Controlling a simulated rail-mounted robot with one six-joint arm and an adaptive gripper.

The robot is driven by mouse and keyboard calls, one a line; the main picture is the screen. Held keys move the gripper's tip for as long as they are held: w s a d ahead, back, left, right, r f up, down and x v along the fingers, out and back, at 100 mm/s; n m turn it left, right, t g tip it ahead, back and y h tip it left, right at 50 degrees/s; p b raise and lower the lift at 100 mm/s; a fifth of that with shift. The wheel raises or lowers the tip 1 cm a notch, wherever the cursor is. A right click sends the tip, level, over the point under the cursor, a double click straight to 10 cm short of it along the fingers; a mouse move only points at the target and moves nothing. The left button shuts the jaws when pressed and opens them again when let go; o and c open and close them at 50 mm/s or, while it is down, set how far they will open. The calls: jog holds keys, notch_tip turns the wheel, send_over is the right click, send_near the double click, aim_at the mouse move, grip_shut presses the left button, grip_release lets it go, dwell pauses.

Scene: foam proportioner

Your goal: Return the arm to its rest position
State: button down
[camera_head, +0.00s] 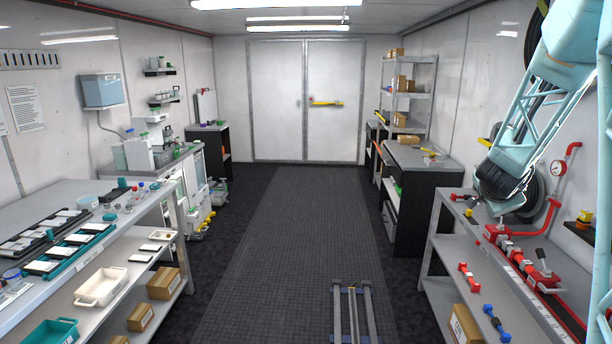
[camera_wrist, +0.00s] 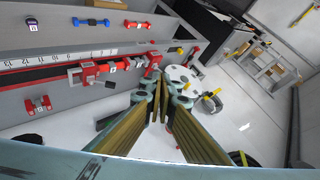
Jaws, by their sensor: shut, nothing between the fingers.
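My arm reaches in from the upper right in the head view and hangs over the right-hand bench (camera_head: 462,202). My gripper (camera_wrist: 157,84) shows in the wrist view, its two fingers brought together with nothing visible between them. It is above the red valve and pipe assembly (camera_wrist: 105,68), apart from it as far as I can tell. In the head view the red valve parts (camera_head: 515,262) lie below and right of the arm's end, and the fingertips are hard to make out.
The lower shelf of the right bench holds red and blue fittings (camera_head: 496,322). A long bench (camera_head: 62,192) lines the left. The central aisle (camera_head: 290,235) is largely clear.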

jog(key=s+a+r+n+y, duration=0.25)
jog(key=s+a+r, duration=0.2)
jog(key=a, duration=0.65)
jog(key=s+a+r+n+y, duration=0.2)
jog(key=s+a+r+n, duration=0.15)
jog(key=s+a, duration=0.45)
jog(key=s+a+r+n+y, duration=0.2)
jog(key=s+a+r+n, duration=0.15)
jog(key=a, duration=0.95)
jog(key=s+a+f+n+g, duration=0.1)
jog(key=s+a+n, duration=0.2)
jog(key=s, duration=0.9)
jog(key=s+a+n+g, duration=0.2)
jog(key=s+a, duration=0.3)
jog(key=s, duration=0.8)
jog(key=s+a+f+n+g, duration=0.1)
jog(key=s+a+n, duration=0.2)
jog(key=s, duration=1)
jog(key=shift+a+f+n+b, duration=0.3)
jog(key=shift+a+n+b, duration=0.1)
jog(key=shift+n, duration=0.15)
jog(key=shift+d+y, duration=0.15)
jog(key=shift+y, duration=0.1)
